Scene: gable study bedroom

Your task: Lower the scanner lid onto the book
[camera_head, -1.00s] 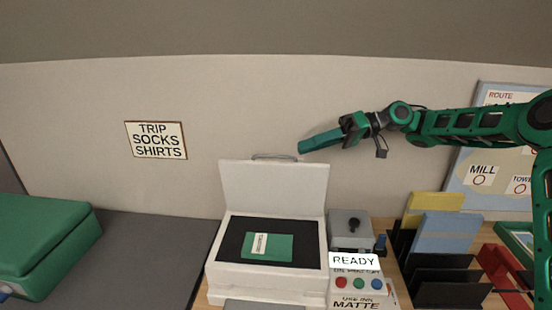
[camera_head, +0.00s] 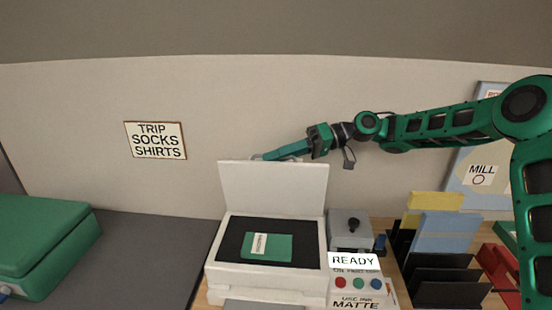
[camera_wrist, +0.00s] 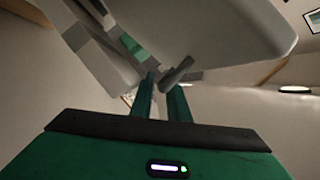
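The white scanner (camera_head: 268,284) stands on the desk with its lid (camera_head: 272,189) raised nearly upright. A green book (camera_head: 267,247) with a pale label lies on the dark scanner bed. My gripper (camera_head: 274,154) is at the lid's top edge, with its fingers at the lid handle, which they mostly hide. In the wrist view the two fingers (camera_wrist: 162,95) stand apart with a gap, and the grey handle (camera_wrist: 179,70) crosses at their tips. I see no firm closing on it. The lid (camera_wrist: 220,30) fills the top of that view.
A grey box with a black knob (camera_head: 349,229) and a READY sign (camera_head: 353,261) stand right of the scanner. A file rack (camera_head: 445,275) with folders is further right. A green suitcase (camera_head: 40,245) lies at left. The wall is close behind the lid.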

